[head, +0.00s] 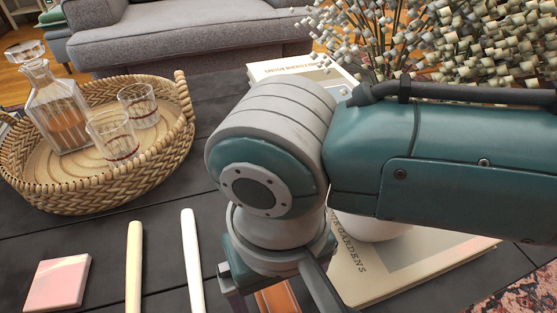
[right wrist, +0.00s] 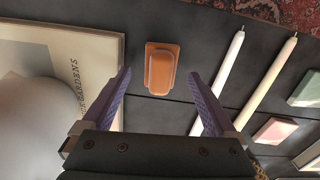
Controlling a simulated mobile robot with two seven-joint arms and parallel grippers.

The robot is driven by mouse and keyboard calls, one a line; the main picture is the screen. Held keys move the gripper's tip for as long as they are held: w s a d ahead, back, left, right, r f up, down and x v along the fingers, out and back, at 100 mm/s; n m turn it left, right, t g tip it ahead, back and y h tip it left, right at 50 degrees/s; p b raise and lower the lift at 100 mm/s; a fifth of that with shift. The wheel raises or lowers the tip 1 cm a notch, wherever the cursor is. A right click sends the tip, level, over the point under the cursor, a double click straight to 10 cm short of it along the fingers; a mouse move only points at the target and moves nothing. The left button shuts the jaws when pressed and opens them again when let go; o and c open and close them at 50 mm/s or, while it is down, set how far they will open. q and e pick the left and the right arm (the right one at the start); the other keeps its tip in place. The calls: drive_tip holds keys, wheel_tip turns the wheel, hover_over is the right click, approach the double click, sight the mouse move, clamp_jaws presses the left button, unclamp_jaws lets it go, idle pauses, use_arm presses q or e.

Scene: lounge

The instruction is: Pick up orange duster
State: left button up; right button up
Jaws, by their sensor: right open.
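The orange duster (right wrist: 160,70), a small rounded block, lies on the dark table in the right wrist view. In the head view only part of the orange duster (head: 279,298) shows at the bottom edge, below my right arm. My right gripper (right wrist: 159,76) is open, its two purple fingers apart and pointing toward the duster. The duster appears between and just beyond the fingertips, and nothing is held. The height of the fingers above the table cannot be told. In the head view my right wrist hides most of the gripper. My left gripper is not in view.
A book (head: 400,275) with a white pot (head: 372,228) lies beside the duster. Two pale candles (head: 193,262) and a pink block (head: 58,284) lie on the other side. A wicker tray (head: 165,172) holds a decanter (head: 55,105) and two glasses. A sofa (head: 190,35) stands behind.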

sight(278, 296)
wheel_tip(278, 296, down, 2)
drive_tip(key=shift+f+b, duration=0.15)
drive_tip(key=shift+b, duration=0.2)
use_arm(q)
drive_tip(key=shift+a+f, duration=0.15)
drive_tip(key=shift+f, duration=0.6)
use_arm(e)
drive_tip(key=shift+c, duration=0.6)
drive_tip(key=c, duration=1.3)
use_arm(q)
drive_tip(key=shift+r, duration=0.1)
use_arm(e)
drive_tip(key=shift+r, duration=0.2)
use_arm(q)
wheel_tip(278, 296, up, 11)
drive_tip(key=p, duration=1.1)
use_arm(e)
wheel_tip(278, 296, up, 20)
drive_tip(key=shift+f, duration=0.1)
